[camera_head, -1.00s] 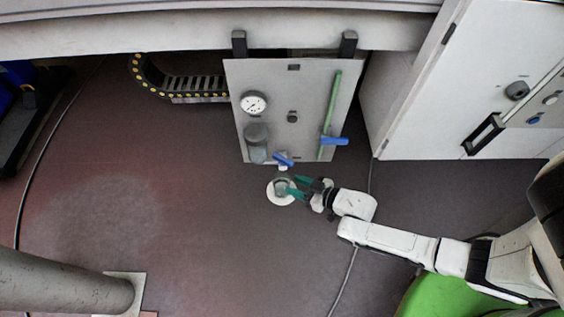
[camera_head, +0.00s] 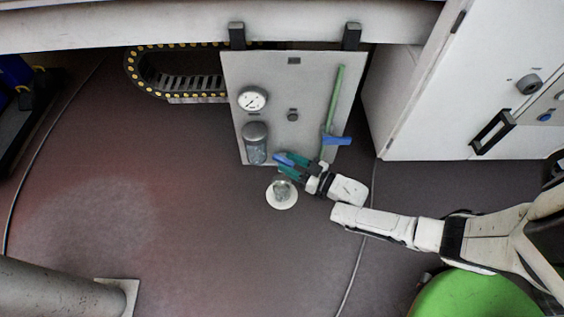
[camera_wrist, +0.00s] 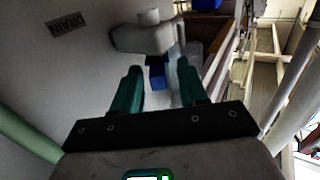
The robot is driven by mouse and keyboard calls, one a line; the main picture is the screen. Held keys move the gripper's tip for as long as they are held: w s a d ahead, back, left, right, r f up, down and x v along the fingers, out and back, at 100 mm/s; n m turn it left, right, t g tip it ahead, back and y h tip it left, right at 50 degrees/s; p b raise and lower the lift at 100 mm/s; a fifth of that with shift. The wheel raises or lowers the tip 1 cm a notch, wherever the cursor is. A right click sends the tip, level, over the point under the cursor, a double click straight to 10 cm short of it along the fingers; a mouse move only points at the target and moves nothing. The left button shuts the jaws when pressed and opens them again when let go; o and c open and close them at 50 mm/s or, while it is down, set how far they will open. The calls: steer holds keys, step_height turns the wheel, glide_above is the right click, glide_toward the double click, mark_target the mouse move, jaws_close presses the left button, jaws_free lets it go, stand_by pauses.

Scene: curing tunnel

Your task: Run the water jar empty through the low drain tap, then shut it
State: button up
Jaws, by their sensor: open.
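The grey, see-through jar (camera_head: 255,145) hangs low on the panel's left side, below the gauge; its water level is unclear. The drain tap's blue handle (camera_head: 282,159) is right of the jar's foot. In the wrist view, the pale tap body (camera_wrist: 145,36) is near a DRAIN label (camera_wrist: 63,23), and the blue handle (camera_wrist: 157,76) hangs below it. My gripper (camera_head: 283,164) is open, its teal fingers at the handle. In the wrist view, the handle shows between the fingertips of my gripper (camera_wrist: 158,72); contact cannot be told.
A white round dish with a clear cup (camera_head: 281,193) stands on the floor below the tap. A green pipe with a blue lever (camera_head: 336,141) is right on the panel (camera_head: 300,85). A white cabinet (camera_head: 440,90) stands right. The floor at left centre is open.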

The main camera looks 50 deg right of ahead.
mark_target(283, 160)
steer(key=shift+w+a+b, duration=0.15)
steer(key=shift+w+b, duration=0.2)
steer(key=shift+w, duration=1.15)
jaws_close()
